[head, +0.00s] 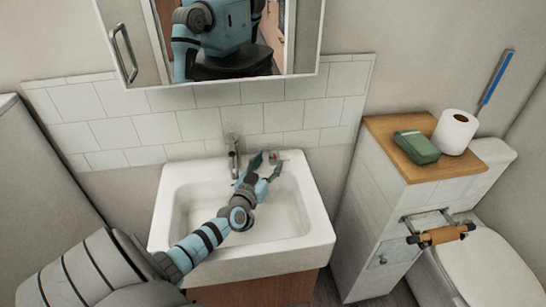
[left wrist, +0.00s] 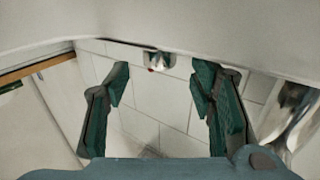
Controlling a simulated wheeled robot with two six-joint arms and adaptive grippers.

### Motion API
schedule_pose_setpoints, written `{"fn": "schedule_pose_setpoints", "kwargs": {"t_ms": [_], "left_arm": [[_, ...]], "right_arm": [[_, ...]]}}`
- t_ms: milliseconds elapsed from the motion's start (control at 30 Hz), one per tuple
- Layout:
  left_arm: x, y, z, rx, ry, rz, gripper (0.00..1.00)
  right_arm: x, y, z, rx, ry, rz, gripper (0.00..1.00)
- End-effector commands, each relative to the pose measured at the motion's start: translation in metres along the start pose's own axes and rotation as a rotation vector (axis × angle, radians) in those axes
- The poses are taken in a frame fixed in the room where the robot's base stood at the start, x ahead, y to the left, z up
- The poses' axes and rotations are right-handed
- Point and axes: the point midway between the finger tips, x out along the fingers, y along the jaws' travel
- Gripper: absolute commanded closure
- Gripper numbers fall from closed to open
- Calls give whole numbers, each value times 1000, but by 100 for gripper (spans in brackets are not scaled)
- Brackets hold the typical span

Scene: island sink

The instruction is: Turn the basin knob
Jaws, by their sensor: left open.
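In the head view the knob (head: 273,158) is small and close to the fingertips. My left gripper (head: 266,166) is open and empty over the back of the basin. Its two green fingers also show in the left wrist view (left wrist: 160,80). The chrome faucet (head: 233,157) stands left of the gripper. My right gripper is out of view.
A mirror cabinet (head: 308,40) hangs above the basin, in front of the tiled wall (head: 110,130). Right of the basin, a wooden-topped ledge (head: 385,128) holds a green box (head: 417,147) and a paper roll (head: 455,131). The basin bowl below my arm looks empty.

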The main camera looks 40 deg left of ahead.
Motion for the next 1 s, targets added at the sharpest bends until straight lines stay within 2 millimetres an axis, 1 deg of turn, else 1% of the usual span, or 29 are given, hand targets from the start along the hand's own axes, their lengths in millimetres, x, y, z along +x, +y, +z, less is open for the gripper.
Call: {"fn": "schedule_pose_setpoints", "kwargs": {"t_ms": [33, 100, 200, 300, 500, 667, 800, 1000], "left_arm": [[12, 0, 4, -1, 4, -2, 50], [26, 0, 5, -2, 3, -2, 50], [41, 0, 5, -2, 1, -2, 50], [48, 0, 2, -3, -1, 0, 50], [49, 0, 0, -2, -2, 0, 50], [49, 0, 0, -2, -2, 0, 75], [49, 0, 0, -3, -2, 0, 98], [48, 0, -1, -3, -3, -11, 99]], "right_arm": [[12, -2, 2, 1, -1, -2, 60], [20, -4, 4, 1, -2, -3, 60], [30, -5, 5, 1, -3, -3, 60], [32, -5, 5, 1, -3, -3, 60], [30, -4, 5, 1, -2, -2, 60], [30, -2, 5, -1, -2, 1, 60], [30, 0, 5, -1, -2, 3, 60], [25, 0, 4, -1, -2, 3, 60]]}}
